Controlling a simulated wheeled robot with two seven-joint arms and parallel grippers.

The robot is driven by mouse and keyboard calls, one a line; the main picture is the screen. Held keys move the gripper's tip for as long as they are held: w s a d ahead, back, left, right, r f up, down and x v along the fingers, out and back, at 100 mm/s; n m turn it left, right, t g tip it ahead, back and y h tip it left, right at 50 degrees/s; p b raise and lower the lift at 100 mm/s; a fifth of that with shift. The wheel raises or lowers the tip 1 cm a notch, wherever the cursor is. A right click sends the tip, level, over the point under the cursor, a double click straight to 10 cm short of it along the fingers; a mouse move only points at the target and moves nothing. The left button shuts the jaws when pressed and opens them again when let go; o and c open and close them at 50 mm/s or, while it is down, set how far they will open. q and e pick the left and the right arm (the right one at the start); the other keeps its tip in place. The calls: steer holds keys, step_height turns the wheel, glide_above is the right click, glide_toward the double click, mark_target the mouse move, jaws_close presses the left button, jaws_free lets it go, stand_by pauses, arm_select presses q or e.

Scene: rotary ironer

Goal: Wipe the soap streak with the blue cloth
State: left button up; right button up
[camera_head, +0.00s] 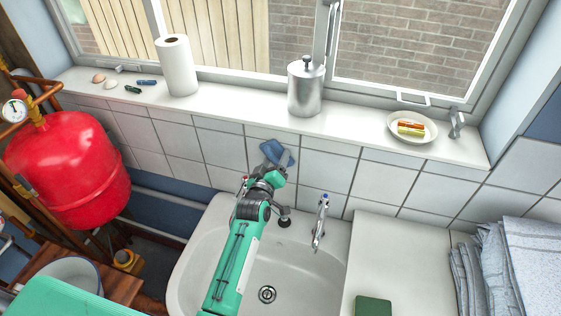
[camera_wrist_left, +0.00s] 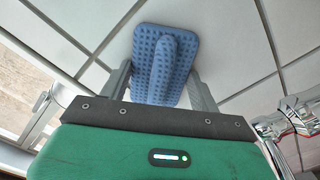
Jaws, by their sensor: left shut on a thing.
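The blue cloth (camera_head: 272,151) is against the white wall tiles, just below the window sill and above the sink. My left gripper (camera_head: 284,162) is shut on it. In the left wrist view the cloth (camera_wrist_left: 150,50) is a dimpled blue pad with a raised ridge, and the ridge sits between the two fingers of the left gripper (camera_wrist_left: 163,82). The pad lies close to the tiles; whether it presses on them I cannot tell. I cannot make out a soap streak in either view. My right gripper is not in view.
The white sink (camera_head: 267,270) with a tap (camera_head: 321,222) lies below my left arm. The sill (camera_head: 230,100) holds a paper roll (camera_head: 177,66), a metal canister (camera_head: 305,88) and a plate (camera_head: 411,127). A red tank (camera_head: 66,160) stands left; folded towels (camera_head: 530,265) lie right.

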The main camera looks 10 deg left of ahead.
arm_select(q)
steer(key=shift+w+a, duration=0.1)
steer(key=shift+a, duration=0.55)
steer(key=shift+r, duration=0.1)
steer(key=shift+s+p, duration=0.5)
steer(key=shift+s, duration=0.15)
steer(key=s+p, duration=0.1)
steer(key=s, duration=0.1)
steer(key=shift+s+r, duration=0.1)
steer(key=shift+s, duration=0.2)
steer(key=shift+s+a+p, duration=0.1)
steer(key=shift+s+p, duration=0.4)
steer(key=shift+s, duration=0.55)
